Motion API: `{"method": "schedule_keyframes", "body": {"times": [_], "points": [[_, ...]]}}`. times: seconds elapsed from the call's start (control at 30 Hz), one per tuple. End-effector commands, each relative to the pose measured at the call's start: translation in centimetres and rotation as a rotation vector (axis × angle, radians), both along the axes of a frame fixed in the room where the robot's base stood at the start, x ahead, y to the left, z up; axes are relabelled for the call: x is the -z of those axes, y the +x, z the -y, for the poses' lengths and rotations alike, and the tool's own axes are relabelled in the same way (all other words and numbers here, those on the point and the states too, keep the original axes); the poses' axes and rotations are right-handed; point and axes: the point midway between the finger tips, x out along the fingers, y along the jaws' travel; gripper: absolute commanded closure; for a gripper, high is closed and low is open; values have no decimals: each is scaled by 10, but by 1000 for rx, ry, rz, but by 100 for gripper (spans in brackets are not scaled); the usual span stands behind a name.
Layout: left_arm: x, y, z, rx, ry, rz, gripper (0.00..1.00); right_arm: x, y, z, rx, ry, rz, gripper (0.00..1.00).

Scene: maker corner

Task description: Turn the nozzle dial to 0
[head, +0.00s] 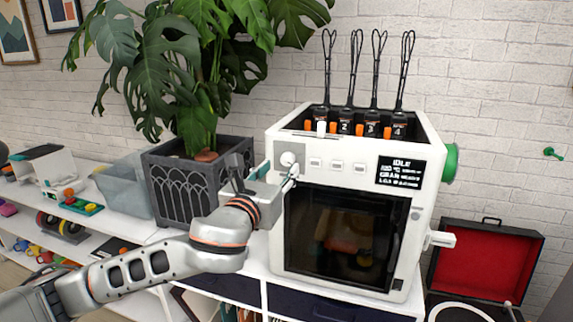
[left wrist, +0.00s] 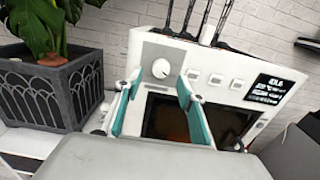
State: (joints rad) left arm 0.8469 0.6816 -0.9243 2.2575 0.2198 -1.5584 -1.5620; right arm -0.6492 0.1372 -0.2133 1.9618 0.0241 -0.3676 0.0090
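The nozzle dial (head: 288,158) is a round white knob on a grey panel at the upper left of the white printer's front (head: 352,150). In the left wrist view the dial (left wrist: 161,68) shows between and just beyond my fingertips. A small mark shows on its face, but I cannot read its setting. The printer's display (head: 401,172) reads IDLE above smaller lines. My left gripper (head: 277,174) is just below and in front of the dial. In the left wrist view its teal fingers (left wrist: 160,77) stand apart with nothing between them. My right gripper is not visible.
A potted plant in a dark grey planter (head: 186,185) stands close left of the printer. Several numbered cartridges with black loops (head: 372,122) stand in the printer's top. A red-lined open case (head: 482,262) lies at right. Three white buttons (head: 337,165) sit right of the dial.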

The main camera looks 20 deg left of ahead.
Motion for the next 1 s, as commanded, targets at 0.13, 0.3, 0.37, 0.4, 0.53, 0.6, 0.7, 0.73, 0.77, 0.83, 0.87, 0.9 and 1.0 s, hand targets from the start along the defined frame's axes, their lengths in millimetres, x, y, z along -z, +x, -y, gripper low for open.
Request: {"method": "schedule_keyframes", "body": {"times": [0.13,0.3,0.37,0.4,0.53,0.6,0.7,0.73,0.77,0.83,0.87,0.9,1.0], "points": [[0,22,1,-1,-1,0,61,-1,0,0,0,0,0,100],[0,37,1,1,-1,0,61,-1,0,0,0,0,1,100],[0,39,2,1,-1,0,61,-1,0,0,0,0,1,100],[0,40,2,1,-1,0,61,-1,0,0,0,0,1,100],[0,41,2,1,-2,0,61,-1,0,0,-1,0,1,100],[0,41,2,1,-2,0,61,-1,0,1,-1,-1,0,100],[0,41,2,1,-2,-1,79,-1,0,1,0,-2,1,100],[0,40,2,1,-2,-1,87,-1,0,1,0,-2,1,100],[0,40,2,1,-2,-1,94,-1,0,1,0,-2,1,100],[0,40,2,2,-3,-1,99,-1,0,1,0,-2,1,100],[0,40,2,2,-3,-1,99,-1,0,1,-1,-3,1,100],[0,40,2,2,-3,-1,99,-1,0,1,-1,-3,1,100],[0,40,2,2,-7,-1,99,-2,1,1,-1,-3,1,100]]}}
